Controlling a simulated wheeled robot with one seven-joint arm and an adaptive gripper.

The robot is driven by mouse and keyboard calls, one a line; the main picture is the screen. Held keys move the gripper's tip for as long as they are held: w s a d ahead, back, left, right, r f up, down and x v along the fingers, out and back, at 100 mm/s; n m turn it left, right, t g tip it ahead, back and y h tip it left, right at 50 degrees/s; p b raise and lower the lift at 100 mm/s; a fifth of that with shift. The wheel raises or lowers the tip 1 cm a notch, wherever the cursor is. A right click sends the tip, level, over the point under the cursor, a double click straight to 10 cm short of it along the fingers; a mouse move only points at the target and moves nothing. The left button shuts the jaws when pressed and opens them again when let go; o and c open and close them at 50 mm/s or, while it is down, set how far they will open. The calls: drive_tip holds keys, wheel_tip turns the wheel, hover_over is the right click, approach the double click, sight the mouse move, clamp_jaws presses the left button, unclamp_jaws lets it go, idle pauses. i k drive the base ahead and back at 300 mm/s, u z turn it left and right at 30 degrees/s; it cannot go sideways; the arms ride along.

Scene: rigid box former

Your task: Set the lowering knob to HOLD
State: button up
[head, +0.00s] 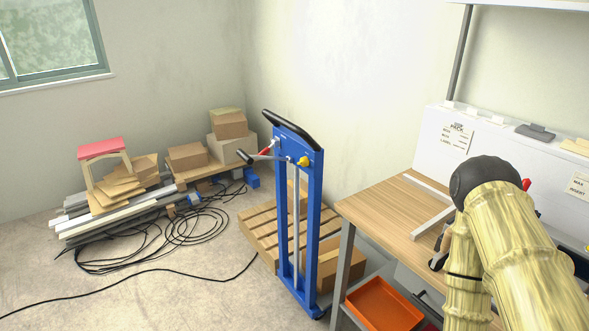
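A blue hand lift (314,225) with a black push bar (290,128) stands upright mid-picture. A small yellow knob (303,161) sits near the top of its frame; I take it for the lowering knob. Its setting and any HOLD mark are too small to read. A red lever (267,149) and a lever with a black grip (244,156) stick out to the left of it. My gripper (438,257) shows only as a small dark part beside my yellowish sleeved arm, over the bench side, well right of the lift and apart from the knob. Its fingers are mostly hidden.
A wooden workbench (385,205) with an orange tray (384,303) below stands between my arm and the lift. A pallet (262,222) with cartons is behind the lift. Black cables (190,230) lie on the floor at left. The front left floor is mostly open.

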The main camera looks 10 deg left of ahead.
sight(304, 161)
drive_tip(key=u, duration=0.55)
drive_tip(key=k, duration=1.2)
drive_tip(key=u, duration=1.2)
drive_tip(key=i, duration=1.45)
drive_tip(key=z, duration=0.8)
drive_tip(key=i, duration=0.6)
drive_tip(key=z, duration=0.75)
